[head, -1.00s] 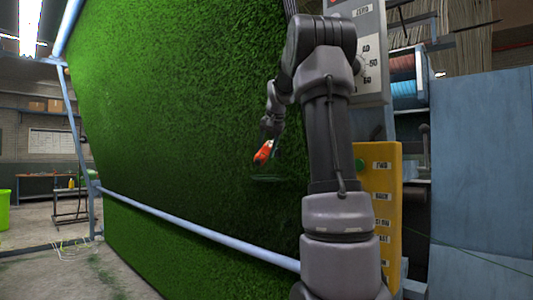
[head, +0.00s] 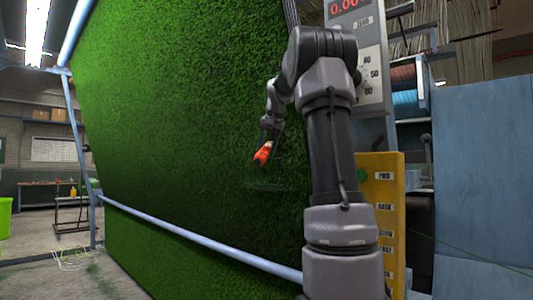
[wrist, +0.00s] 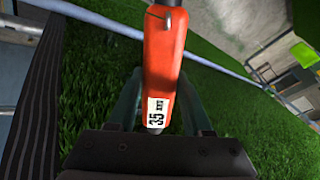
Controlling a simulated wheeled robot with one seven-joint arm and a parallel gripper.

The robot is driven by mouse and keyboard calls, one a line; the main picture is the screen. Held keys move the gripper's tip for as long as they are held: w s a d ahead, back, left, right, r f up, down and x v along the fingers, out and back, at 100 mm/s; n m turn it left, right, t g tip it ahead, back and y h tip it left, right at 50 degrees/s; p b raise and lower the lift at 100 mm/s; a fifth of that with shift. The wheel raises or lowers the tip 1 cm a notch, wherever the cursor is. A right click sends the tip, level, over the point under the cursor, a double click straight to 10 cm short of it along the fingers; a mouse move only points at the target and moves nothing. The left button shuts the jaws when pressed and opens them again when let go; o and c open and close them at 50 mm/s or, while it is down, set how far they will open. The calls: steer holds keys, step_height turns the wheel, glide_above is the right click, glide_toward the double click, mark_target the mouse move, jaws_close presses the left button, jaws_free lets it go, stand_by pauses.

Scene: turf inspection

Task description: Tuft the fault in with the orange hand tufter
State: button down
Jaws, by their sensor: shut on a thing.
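The orange hand tufter (head: 262,154) is in my gripper (head: 272,138), close in front of the green turf (head: 180,110). In the wrist view the tufter (wrist: 162,65) stands between the two fingers of my gripper (wrist: 160,100), with a white label reading 35 on its body. My gripper is shut on it. Whether the tufter's tip touches the turf cannot be told. A faint darker line or patch (head: 268,187) shows on the turf just below the tufter; I cannot tell whether it is the fault.
A pale blue rail (head: 200,240) crosses the lower turf. A yellow button panel (head: 388,220) and a grey dial box (head: 357,60) stand right of my arm. A blue panel (head: 485,170) is further right. Open floor lies at the left.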

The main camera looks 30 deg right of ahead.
steer(key=shift+s+a+r, duration=0.1)
steer(key=shift+a+r, duration=0.1)
steer(key=shift+r, duration=0.7)
steer(key=shift+s+a+r, duration=0.1)
steer(key=shift+a+r, duration=0.1)
steer(key=shift+r, duration=0.7)
steer(key=shift+d+f, duration=0.15)
steer(key=shift+f, duration=0.9)
steer(key=shift+w+d+f, duration=0.1)
steer(key=shift+d+f, duration=0.1)
steer(key=shift+f, duration=0.25)
steer(key=shift+w+d+f, duration=0.1)
steer(key=shift+d+f, duration=0.05)
steer(key=shift+f, duration=0.25)
steer(key=shift+f, duration=0.1)
steer(key=shift+w+d+f, duration=0.1)
steer(key=shift+d+f, duration=0.2)
steer(key=shift+f, duration=0.55)
step_height(320, 180, down, 8)
steer(key=d, duration=0.2)
steer(key=shift+w+r, duration=0.15)
steer(key=shift+w, duration=0.2)
steer(key=shift+w+d+f, duration=0.1)
steer(key=shift+d+f, duration=0.1)
steer(key=shift+f, duration=0.65)
